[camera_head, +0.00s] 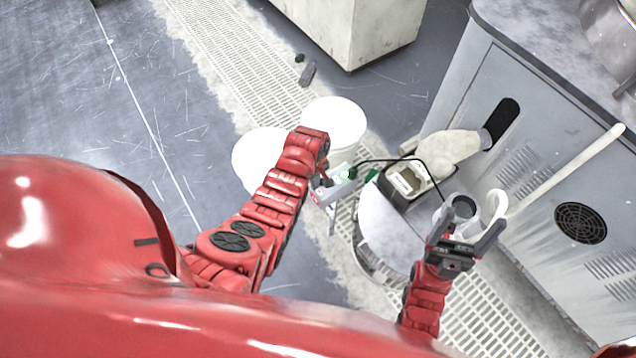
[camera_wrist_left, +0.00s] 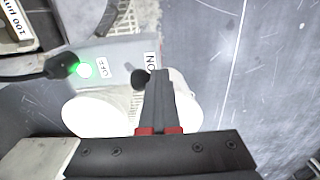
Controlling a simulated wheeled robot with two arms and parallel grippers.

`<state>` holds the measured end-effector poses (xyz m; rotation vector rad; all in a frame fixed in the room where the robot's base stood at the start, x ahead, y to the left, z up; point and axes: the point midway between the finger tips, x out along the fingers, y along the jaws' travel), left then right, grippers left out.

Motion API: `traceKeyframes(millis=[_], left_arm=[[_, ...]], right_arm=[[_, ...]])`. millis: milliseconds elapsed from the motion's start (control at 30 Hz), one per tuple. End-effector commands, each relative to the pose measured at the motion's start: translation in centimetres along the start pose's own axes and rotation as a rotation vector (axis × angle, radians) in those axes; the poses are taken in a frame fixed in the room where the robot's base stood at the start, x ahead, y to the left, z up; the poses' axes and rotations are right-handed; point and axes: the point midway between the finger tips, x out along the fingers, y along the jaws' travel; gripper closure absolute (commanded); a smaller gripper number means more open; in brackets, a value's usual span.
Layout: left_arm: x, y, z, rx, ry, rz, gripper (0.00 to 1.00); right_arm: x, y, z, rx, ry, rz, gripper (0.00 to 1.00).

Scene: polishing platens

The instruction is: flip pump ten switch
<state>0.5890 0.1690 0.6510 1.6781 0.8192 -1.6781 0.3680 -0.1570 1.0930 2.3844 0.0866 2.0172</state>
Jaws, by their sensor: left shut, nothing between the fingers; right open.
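A grey switch box (camera_head: 335,187) with a green light stands beside the drum in the head view. In the left wrist view the box (camera_wrist_left: 118,62) has OFF and ON labels, a lit green light (camera_wrist_left: 85,70) and a black switch lever (camera_wrist_left: 139,79) near the ON label. My left gripper (camera_wrist_left: 160,75) is shut and empty, its tips right beside the lever; I cannot tell if they touch. It is small and partly hidden in the head view (camera_head: 322,181). The labelled pump (camera_head: 408,180) sits on the drum. My right gripper (camera_head: 472,222) is open.
A grey drum (camera_head: 385,225) stands below the pump. White buckets (camera_head: 335,120) stand behind my left arm. A grey cylinder (camera_head: 462,208) and a curved white pipe (camera_head: 495,205) show at my right gripper. The machine cabinet (camera_head: 540,150) is at right; open floor (camera_head: 110,110) is at left.

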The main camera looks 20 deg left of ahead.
Motion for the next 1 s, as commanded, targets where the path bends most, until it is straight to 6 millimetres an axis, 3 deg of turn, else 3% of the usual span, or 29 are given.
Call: traceKeyframes(millis=[1000], left_arm=[[1.6, 0.0, 0.0, 0.0, -0.001, 0.001, 1.0]], right_arm=[[-1.1, -0.1, 0.2, 0.0, 0.0, 0.0, 0.19]])
